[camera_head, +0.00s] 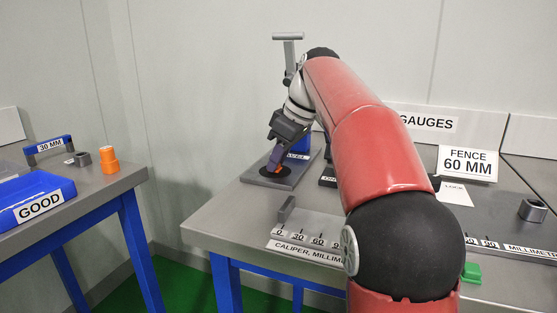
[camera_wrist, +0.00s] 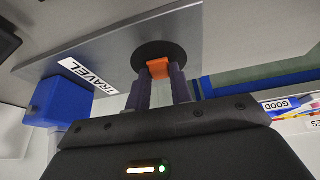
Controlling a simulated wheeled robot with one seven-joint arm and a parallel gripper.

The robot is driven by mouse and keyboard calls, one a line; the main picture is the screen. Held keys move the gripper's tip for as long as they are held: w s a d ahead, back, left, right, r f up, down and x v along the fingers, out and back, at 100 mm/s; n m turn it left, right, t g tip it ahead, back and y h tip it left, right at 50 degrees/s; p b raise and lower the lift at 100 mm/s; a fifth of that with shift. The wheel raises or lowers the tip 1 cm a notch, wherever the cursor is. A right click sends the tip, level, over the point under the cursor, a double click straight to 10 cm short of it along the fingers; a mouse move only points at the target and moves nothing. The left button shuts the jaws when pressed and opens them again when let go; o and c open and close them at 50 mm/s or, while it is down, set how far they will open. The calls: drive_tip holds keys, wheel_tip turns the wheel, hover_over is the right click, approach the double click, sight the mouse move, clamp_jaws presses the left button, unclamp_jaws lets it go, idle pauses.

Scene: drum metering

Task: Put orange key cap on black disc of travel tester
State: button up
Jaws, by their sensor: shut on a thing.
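The orange key cap (camera_wrist: 159,68) is between the fingertips of my gripper (camera_wrist: 160,75), which is shut on it. In the wrist view the cap overlaps the black disc (camera_wrist: 150,51) of the travel tester (camera_wrist: 103,48). Whether the cap touches the disc or is just above it, I cannot tell. In the head view my gripper (camera_head: 278,160) points down at the black disc (camera_head: 270,171) on the tester's grey plate (camera_head: 256,178), with a little orange showing at the fingertips. The tester's blue block (camera_wrist: 60,101) stands beside the TRAVEL label.
A caliper (camera_head: 310,225) lies near the bench's front edge. A FENCE 60 MM sign (camera_head: 467,163), a grey nut (camera_head: 532,210) and a green block (camera_head: 471,273) are on the right. The left table holds a blue GOOD bin (camera_head: 36,199) and an orange stepped piece (camera_head: 109,160).

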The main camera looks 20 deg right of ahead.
drive_tip(key=shift+f, duration=0.2)
drive_tip(key=o, duration=0.9)
drive_tip(key=shift+r, duration=0.1)
drive_tip(key=shift+o, duration=0.2)
drive_tip(key=shift+d+r, duration=0.1)
drive_tip(key=shift+r, duration=0.4)
drive_tip(key=p+v, duration=0.1)
drive_tip(key=v, duration=1)
drive_tip(key=shift+p, duration=0.4)
drive_tip(key=shift+s+r, duration=0.1)
